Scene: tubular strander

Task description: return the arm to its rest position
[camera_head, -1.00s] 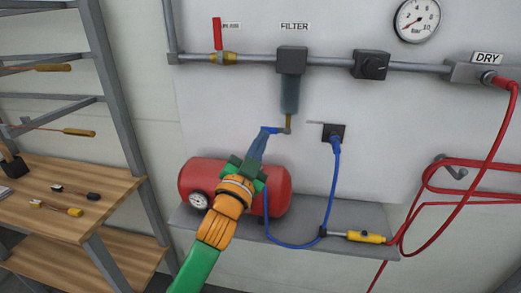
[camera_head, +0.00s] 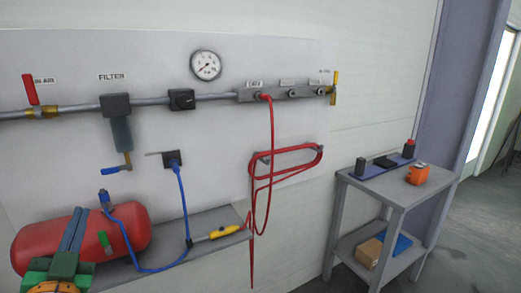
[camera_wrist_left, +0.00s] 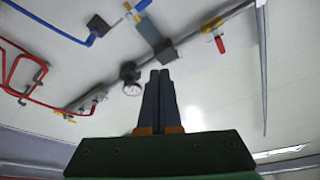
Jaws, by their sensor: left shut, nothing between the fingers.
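My left gripper (camera_head: 78,212) is at the lower left of the head view. Its two blue-grey fingers are together with nothing between them, and they overlap the red tank (camera_head: 120,232) in the picture. The small blue lever (camera_head: 110,171) under the filter (camera_head: 121,134) points left and is up and right of the fingertips, apart from them. In the left wrist view the shut fingers (camera_wrist_left: 158,75) point toward the wall panel, with the filter (camera_wrist_left: 150,32) beyond. My right gripper is not in view.
A grey shelf (camera_head: 210,222) under the panel bears the tank and a yellow-handled tool (camera_head: 225,231). A blue hose (camera_head: 182,200) and a red hose (camera_head: 268,170) hang in front of the panel. A grey table (camera_head: 395,190) stands at the right; the floor beyond is clear.

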